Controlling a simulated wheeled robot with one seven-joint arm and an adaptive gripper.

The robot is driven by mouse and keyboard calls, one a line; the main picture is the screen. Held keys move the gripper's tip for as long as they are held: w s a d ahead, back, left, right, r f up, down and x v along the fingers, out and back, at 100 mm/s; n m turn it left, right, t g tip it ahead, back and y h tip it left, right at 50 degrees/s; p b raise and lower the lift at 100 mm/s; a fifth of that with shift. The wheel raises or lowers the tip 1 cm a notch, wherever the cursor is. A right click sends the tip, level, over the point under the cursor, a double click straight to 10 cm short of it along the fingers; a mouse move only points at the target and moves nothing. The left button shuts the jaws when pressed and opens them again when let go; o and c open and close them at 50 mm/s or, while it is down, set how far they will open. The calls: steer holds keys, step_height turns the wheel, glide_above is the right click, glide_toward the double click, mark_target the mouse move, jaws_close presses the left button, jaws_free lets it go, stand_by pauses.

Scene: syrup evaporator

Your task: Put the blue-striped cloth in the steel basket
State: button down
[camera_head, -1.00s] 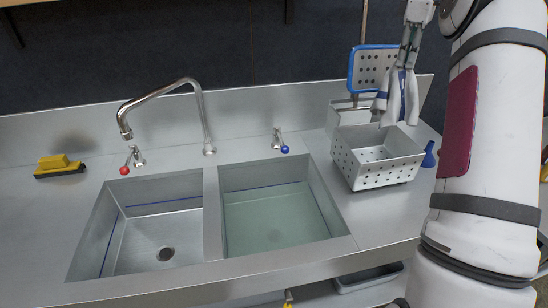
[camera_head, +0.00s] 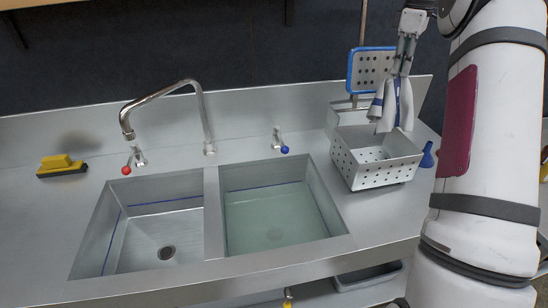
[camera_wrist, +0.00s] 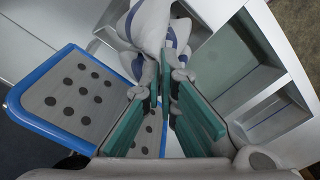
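The blue-striped cloth (camera_head: 393,102) is white with blue stripes and hangs bunched from my gripper (camera_head: 404,70). In the wrist view the cloth (camera_wrist: 155,28) sits at the tips of my gripper (camera_wrist: 167,75), whose green-padded fingers are closed in on it. The steel basket (camera_head: 380,172), a perforated open-topped box, stands on the counter right of the sinks. The cloth hangs over the basket's back part, its lower end near rim height. I cannot tell whether it touches the basket. In the wrist view the basket is mostly hidden behind the cloth.
A blue-framed perforated panel (camera_head: 369,70) stands close behind the basket. A blue object (camera_head: 428,155) is just right of it. Two sinks (camera_head: 277,214) lie to the left, with a faucet (camera_head: 203,115) behind. A yellow brush (camera_head: 61,166) lies far left.

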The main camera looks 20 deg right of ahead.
steer(key=shift+d+f, duration=0.15)
steer(key=shift+f, duration=7.05)
steer(key=shift+d+f, duration=0.1)
steer(key=shift+f, duration=7.1)
steer(key=c, duration=2.3)
jaws_free()
steer(key=o, duration=0.5)
steer(key=o, duration=1.3)
steer(key=shift+r, duration=0.1)
